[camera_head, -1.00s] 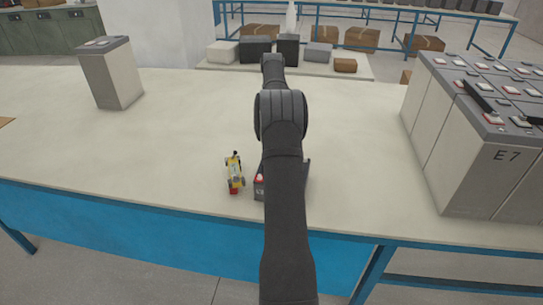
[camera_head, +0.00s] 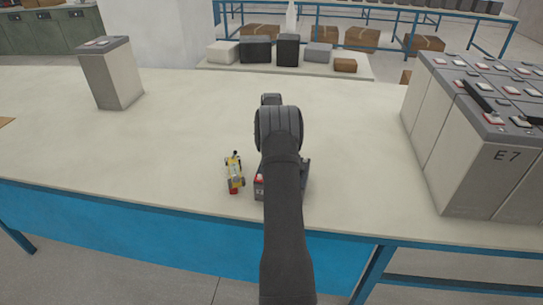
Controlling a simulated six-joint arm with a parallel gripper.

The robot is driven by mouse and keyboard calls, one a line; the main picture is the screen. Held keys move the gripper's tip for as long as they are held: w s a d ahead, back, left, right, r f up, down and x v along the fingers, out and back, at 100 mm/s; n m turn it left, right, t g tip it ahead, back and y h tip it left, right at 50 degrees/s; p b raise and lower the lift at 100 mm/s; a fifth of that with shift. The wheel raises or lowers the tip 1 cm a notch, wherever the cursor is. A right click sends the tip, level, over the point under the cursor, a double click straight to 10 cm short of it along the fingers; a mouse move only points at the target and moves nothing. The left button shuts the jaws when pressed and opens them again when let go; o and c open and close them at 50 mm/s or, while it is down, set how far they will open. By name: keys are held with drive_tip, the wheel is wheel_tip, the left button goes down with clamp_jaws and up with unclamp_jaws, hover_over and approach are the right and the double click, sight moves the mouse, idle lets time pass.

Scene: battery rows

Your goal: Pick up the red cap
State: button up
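A small red piece with a pale top (camera_head: 260,179) shows just left of my arm, on the near side of the table. It sits at the left end of a dark grey box or tray (camera_head: 306,177), mostly hidden behind my arm. I cannot tell for sure whether this piece is the red cap. Left of it lies a small yellow, multi-coloured object (camera_head: 234,170) with a red lower end (camera_head: 233,190). My arm runs up the middle of the picture. My gripper's fingers do not show; the arm hides that area.
A block of tall grey battery cells marked E7 (camera_head: 455,165) stands at the right. A single grey cell (camera_head: 118,80) stands at the back left. Boxes stand on a platform behind.

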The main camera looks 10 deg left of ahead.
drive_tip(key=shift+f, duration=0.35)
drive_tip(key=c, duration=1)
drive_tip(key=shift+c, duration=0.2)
